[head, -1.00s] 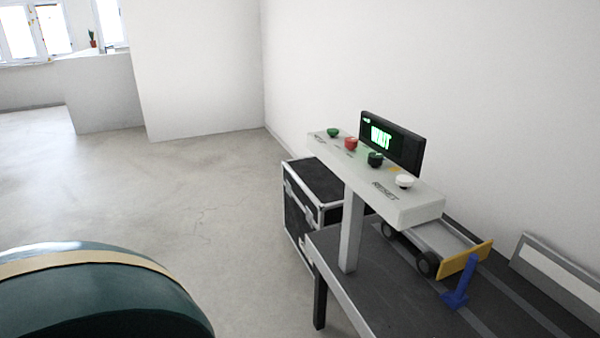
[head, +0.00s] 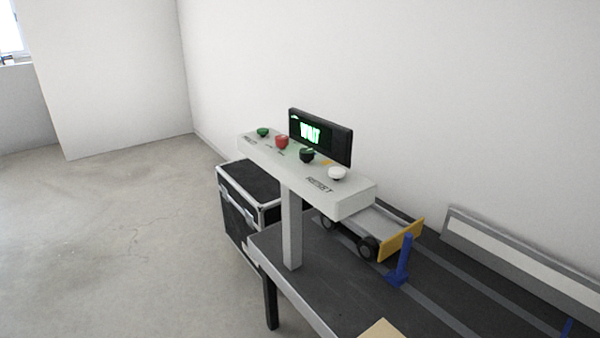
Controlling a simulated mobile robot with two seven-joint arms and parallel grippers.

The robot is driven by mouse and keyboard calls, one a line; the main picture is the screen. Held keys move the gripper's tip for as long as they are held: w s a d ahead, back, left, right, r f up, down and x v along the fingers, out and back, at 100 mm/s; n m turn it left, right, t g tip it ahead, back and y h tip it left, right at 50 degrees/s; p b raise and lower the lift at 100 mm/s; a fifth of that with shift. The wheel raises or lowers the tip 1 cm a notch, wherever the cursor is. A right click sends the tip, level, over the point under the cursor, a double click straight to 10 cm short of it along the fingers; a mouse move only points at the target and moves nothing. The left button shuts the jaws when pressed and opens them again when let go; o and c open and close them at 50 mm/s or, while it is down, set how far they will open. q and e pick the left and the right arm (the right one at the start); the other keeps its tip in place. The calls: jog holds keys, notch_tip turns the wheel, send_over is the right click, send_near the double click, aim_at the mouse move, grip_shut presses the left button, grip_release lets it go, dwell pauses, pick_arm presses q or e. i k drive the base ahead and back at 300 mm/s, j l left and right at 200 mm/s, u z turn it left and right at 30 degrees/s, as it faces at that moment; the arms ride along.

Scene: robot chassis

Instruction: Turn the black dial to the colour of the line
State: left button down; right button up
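The black dial (head: 307,156) sits on top of a white control panel (head: 352,203), between a red button (head: 282,142) and a white button (head: 337,174). A green button (head: 263,132) is at the panel's far left end. A black screen (head: 340,147) behind the buttons shows green text that seems to read WAIT. I cannot make out a coloured line on the screen. Neither gripper is in view.
The panel stands on a white post (head: 291,228) on a dark conveyor-like table (head: 340,280). A black case (head: 235,221) stands behind. The floor at left is clear.

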aim_at(306, 155)
jog(key=i+j, duration=0.35)
jog(key=i+j+z, duration=0.3)
jog(key=j, duration=0.35)
jog(key=i+j+z, duration=0.2)
jog(key=j, duration=0.2)
